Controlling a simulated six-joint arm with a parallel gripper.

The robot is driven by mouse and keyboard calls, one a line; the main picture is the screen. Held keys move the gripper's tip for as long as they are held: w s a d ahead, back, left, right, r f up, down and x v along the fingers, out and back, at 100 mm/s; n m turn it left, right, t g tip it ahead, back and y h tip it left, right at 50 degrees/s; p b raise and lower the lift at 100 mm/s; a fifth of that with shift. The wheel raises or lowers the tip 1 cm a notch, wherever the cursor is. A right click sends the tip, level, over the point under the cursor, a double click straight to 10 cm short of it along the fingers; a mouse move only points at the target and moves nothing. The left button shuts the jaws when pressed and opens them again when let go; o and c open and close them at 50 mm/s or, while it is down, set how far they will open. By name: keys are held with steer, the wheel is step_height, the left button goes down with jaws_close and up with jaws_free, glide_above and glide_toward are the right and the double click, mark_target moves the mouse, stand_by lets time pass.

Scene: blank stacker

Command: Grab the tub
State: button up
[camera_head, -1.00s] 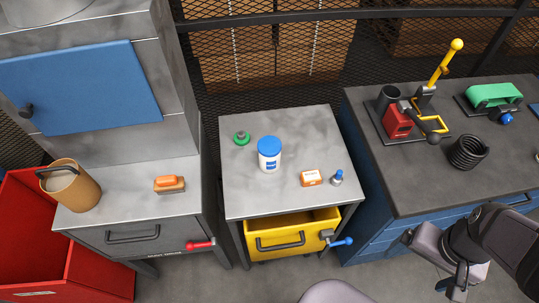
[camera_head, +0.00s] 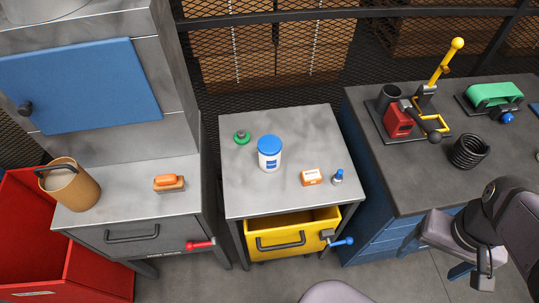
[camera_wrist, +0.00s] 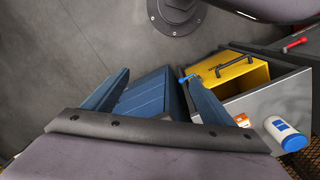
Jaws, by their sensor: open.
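The tub (camera_head: 269,157) is white with a blue lid and a blue label. It stands upright near the middle of the small grey table between the two larger workstations. In the wrist view the tub (camera_wrist: 287,134) shows at the far right, tilted by the camera angle and outside the space between my fingers. My gripper (camera_wrist: 155,85) is open with nothing between its fingers. In the head view my gripper is at the lower right, in front of the right bench and well apart from the tub.
On the small table (camera_head: 240,195), a green-topped item (camera_head: 242,137) sits behind left of the tub; an orange-and-white box (camera_head: 311,177) and a small blue-topped bottle (camera_head: 338,177) sit to its right. A yellow drawer (camera_head: 262,228) is open below. The right bench (camera_head: 405,180) holds several tools.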

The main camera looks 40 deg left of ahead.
steer(key=w+a+f+n+t+h+b, duration=0.2)
steer(key=w+n+h+b, duration=0.1)
steer(key=w+n, duration=0.25)
steer(key=w+a+f+n+t+h+b, duration=0.1)
steer(key=w+a+f+n+h+b, duration=0.15)
steer(key=w+n+b, duration=0.35)
steer(key=w+a+r+n+t+b, duration=0.1)
steer(key=w+a+n+t, duration=0.2)
steer(key=a+n, duration=0.3)
steer(key=w+a+n+t+b, duration=0.1)
steer(key=w+a+n+t, duration=0.15)
steer(key=a+n, duration=0.35)
step_height(320, 180, up, 3)
steer(key=n+t+y+b, duration=0.6)
steer(key=n+t+y, duration=0.3)
steer(key=n, duration=0.4)
glide_above(262, 160)
steer(key=shift+t, duration=0.25)
step_height(262, 160, down, 15)
steer(key=shift+w+d+r, duration=0.1)
steer(key=shift+w+a+f+p, duration=0.2)
steer(key=shift+w+p, duration=0.4)
steer(key=shift+w, duration=1.25)
steer(key=shift+w+a+f+p, duration=0.15)
steer(key=shift+w+p, duration=0.4)
steer(key=shift+w, duration=1.3)
steer(key=shift+d, duration=0.1)
steer(key=c, duration=1.3)
